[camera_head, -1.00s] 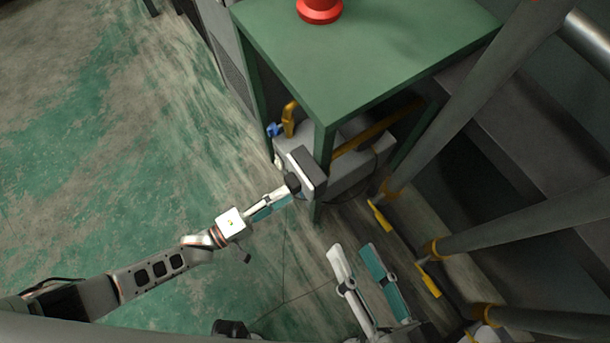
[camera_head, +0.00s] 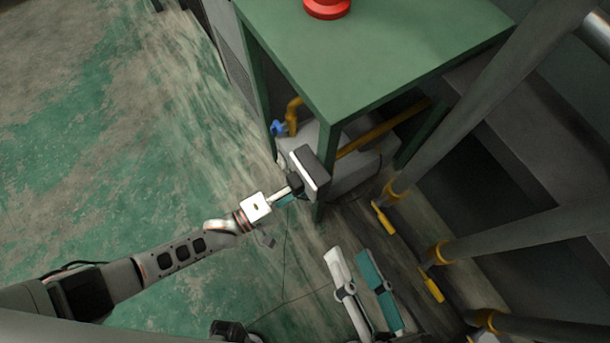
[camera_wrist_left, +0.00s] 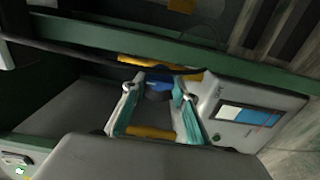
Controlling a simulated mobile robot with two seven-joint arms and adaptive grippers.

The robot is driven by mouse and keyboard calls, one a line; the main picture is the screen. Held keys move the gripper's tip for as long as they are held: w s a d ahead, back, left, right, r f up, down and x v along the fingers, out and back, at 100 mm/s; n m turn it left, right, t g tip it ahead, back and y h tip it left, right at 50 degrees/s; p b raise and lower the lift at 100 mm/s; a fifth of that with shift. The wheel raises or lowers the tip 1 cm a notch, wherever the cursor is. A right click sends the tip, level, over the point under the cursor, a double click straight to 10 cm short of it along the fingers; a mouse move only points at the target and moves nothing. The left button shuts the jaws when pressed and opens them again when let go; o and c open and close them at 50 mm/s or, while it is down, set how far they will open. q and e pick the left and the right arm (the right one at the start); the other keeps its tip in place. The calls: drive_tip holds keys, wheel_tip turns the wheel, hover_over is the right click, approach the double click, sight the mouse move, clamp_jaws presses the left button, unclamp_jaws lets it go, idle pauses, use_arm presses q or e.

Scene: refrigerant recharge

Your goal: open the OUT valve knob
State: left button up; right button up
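In the left wrist view a blue knob with a dark round part (camera_wrist_left: 158,82) sits between the tips of my left gripper's two parted fingers (camera_wrist_left: 157,90). No OUT label is readable, and I cannot tell whether the fingers touch the knob. In the head view my left gripper (camera_head: 288,193) reaches a dark part beside a grey box (camera_head: 311,172) at the green table's leg. A blue valve handle (camera_head: 278,127) shows farther back; I cannot tell if it is the same knob. My right gripper (camera_head: 355,268) is open and empty, low at centre right.
A green table (camera_head: 390,60) with a red object (camera_head: 327,8) on top stands over a pale machine (camera_head: 350,175) and yellow pipes (camera_head: 370,135). Thick grey pipes with yellow handles (camera_head: 384,218) fill the right. Open floor (camera_head: 120,150) lies to the left.

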use_arm(q)
drive_tip(key=shift+m, duration=0.4)
drive_tip(key=m, duration=0.6)
idle(0.6)
drive_tip(key=o, duration=1.1)
